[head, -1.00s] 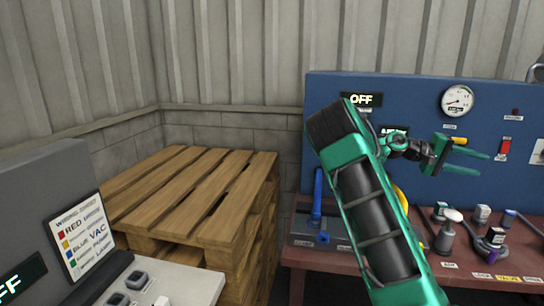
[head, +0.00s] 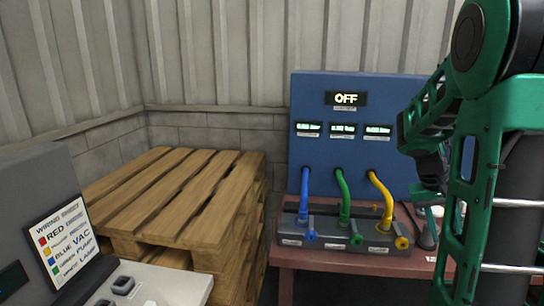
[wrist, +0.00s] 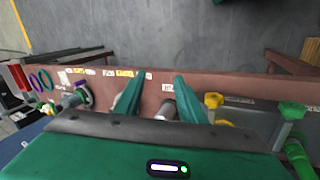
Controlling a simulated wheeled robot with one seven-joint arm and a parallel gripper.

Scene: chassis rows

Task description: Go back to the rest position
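My gripper (wrist: 159,82) shows in the wrist view with its two green fingers apart and nothing held between them. It is above the red-brown bench (wrist: 225,88), pointing toward its front edge and the grey floor. A small grey cylinder (wrist: 168,108) on the bench shows between the fingers, apparently beneath them. In the head view my green arm fills the right side, bent, and the fingers are mostly hidden behind it.
A blue panel (head: 310,100) reading OFF stands behind the bench (head: 345,262). Blue (head: 305,198), green (head: 344,190) and yellow (head: 383,195) hoses run into grey blocks. A wooden pallet stack (head: 180,195) stands left. A grey console (head: 35,170) is at the near left.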

